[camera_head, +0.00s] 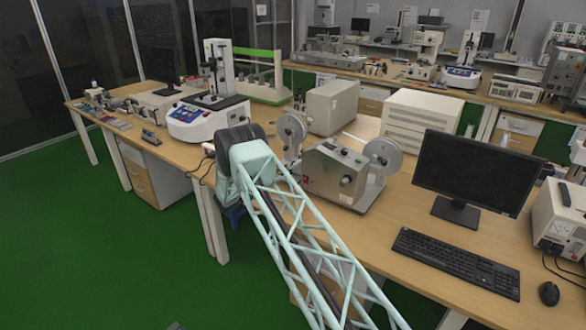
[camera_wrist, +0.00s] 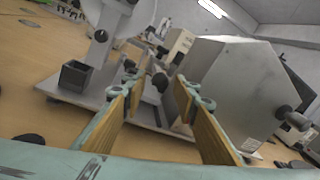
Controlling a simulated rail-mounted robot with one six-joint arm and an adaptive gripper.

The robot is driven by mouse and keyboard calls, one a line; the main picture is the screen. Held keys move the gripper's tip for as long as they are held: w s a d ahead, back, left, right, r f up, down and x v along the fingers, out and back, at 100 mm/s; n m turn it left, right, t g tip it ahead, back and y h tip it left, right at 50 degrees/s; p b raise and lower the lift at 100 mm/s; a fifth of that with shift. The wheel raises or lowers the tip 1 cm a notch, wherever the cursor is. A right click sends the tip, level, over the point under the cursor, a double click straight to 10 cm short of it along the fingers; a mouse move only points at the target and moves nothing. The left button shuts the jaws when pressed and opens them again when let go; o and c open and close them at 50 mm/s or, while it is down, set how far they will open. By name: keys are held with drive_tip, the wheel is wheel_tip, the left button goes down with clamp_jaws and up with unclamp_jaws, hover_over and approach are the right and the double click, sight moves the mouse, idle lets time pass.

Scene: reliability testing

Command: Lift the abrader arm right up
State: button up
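The abrader appears to be the grey machine (camera_head: 335,172) with a round disc on each side, on the near table. Its housing (camera_wrist: 250,90) fills the right of the wrist view, with a pale disc and upright post (camera_wrist: 103,35) at upper left. My gripper (camera_wrist: 157,84) is open, its two wood-coloured fingers pointing at the gap between post and housing. In the head view my gripper is hidden behind my arm. I cannot clearly make out the abrader's right arm.
A monitor (camera_head: 478,172) and keyboard (camera_head: 455,262) stand right of the machine. Beige boxes (camera_head: 420,120) stand behind it. A white-and-blue tester (camera_head: 208,115) is at left. In the wrist view, a square dark cup (camera_wrist: 76,76) sits on the base plate at left.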

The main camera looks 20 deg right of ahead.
drive_tip(key=shift+x, duration=2.05)
drive_tip(key=shift+c, duration=0.4)
clamp_jaws()
